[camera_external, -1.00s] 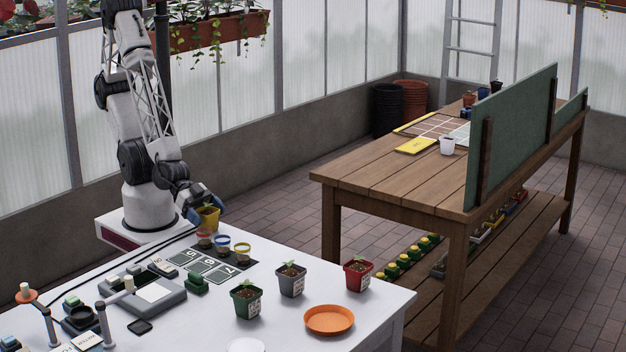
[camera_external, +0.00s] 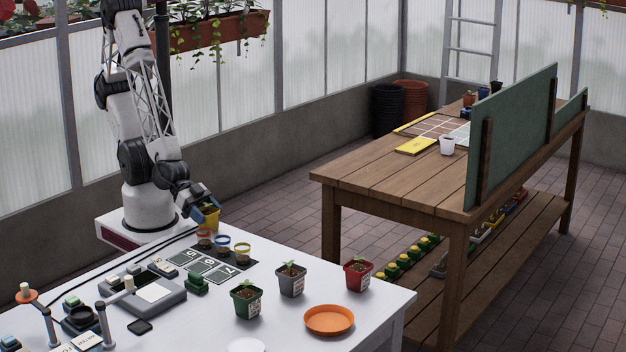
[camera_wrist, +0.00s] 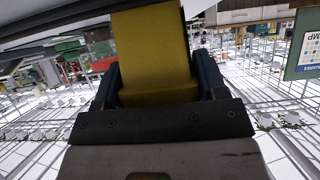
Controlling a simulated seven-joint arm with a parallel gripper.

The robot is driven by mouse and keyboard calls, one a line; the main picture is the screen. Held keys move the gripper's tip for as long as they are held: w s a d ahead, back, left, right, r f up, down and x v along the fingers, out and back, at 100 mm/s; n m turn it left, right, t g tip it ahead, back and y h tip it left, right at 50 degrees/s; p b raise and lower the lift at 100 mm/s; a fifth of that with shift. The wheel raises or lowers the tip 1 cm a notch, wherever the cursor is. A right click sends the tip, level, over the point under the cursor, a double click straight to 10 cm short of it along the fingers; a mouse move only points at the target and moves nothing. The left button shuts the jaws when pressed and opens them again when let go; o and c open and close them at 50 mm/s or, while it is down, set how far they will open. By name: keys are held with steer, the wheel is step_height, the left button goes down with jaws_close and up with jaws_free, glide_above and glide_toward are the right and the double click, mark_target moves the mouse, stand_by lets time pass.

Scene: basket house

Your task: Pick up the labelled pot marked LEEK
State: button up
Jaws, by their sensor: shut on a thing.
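My gripper (camera_external: 205,208) is shut on a yellow pot (camera_external: 211,217) with a small green seedling, close to my arm's base at the far edge of the white table. The wrist view shows the yellow pot (camera_wrist: 153,55) between the two dark fingers; no label shows on the side in view. A green pot (camera_external: 246,303), a grey pot (camera_external: 291,283) and a red pot (camera_external: 358,277), each with a seedling and a white label, stand upright on the white table. Their label writing is too small to read, so I cannot tell which is LEEK.
An orange saucer (camera_external: 329,320) lies in front of the red pot. Small banded cups stand by a numbered dark mat (camera_external: 209,266). A grey device (camera_external: 150,296) and posts fill the table's left. A wooden bench (camera_external: 370,180) with a white pot (camera_external: 447,145) stands behind.

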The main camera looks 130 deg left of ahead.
mark_target(208, 210)
steer(key=shift+r, duration=0.1)
steer(key=shift+r, duration=4.9)
steer(key=shift+w+a, duration=0.1)
